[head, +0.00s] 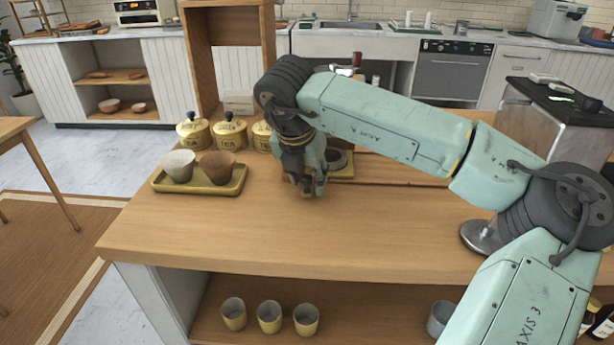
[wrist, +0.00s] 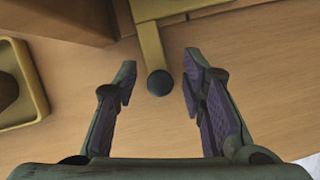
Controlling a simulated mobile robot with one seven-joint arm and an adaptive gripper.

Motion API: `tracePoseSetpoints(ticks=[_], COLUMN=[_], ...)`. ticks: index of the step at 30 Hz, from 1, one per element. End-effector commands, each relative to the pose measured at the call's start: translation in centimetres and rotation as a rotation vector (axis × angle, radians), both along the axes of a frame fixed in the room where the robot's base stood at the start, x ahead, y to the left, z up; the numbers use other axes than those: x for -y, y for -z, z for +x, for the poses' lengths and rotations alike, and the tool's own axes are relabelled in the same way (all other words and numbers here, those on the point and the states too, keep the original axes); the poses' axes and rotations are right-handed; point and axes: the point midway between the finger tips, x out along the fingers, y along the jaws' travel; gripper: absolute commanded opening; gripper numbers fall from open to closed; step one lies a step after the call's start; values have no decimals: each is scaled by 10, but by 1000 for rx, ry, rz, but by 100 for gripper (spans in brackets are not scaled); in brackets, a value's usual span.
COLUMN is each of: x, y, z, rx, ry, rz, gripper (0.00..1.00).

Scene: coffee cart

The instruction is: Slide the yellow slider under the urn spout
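The yellow slider shows in the wrist view as a flat yellow bar (wrist: 150,42) ending in a dark round knob (wrist: 159,83). My gripper (wrist: 158,82) is open, its fingers on either side of the knob with gaps between. In the head view my gripper (head: 310,190) points down low over the wooden counter. A yellow piece with a dark round part on it (head: 345,172), apparently the slider, shows just right of and behind my gripper, partly hidden by it. I cannot make out the urn or its spout; my arm covers much of that area.
A yellow tray (head: 204,190) with a white cup (head: 179,165) and a brown cup (head: 217,166) stands left of my gripper. Yellow tea tins (head: 194,132) and a wooden frame (head: 189,55) stand behind.

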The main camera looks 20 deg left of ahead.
Motion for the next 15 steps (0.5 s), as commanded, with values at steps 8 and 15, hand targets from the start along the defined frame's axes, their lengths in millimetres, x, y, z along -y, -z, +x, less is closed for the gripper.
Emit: tracePoseSetpoints(ticks=[8, 15], x=[0, 0], y=[0, 0], z=[0, 0], rx=[0, 0], ry=[0, 0], rz=[0, 0], gripper=[20, 4])
